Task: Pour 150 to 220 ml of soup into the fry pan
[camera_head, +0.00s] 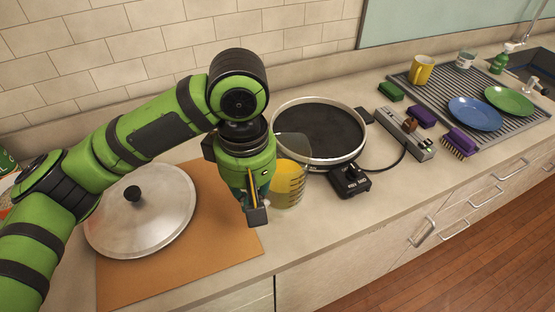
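The fry pan (318,132) is a round dark pan with a pale rim, standing on the counter behind and to the right of my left gripper. A clear measuring jug (291,183) with yellow-orange soup stands about upright just in front of and left of the pan. My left gripper (257,203) points down at the jug's left side and covers part of it. The jug's handle is hidden, so I cannot tell whether the fingers are closed on it. My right gripper is not in view.
A metal lid (150,222) lies on a brown board (222,254). A black control box (349,182) sits before the pan, its cable running to a power strip (405,133). A drying rack (471,82) holds a yellow mug (421,70), blue plate (475,113) and green plate (509,101).

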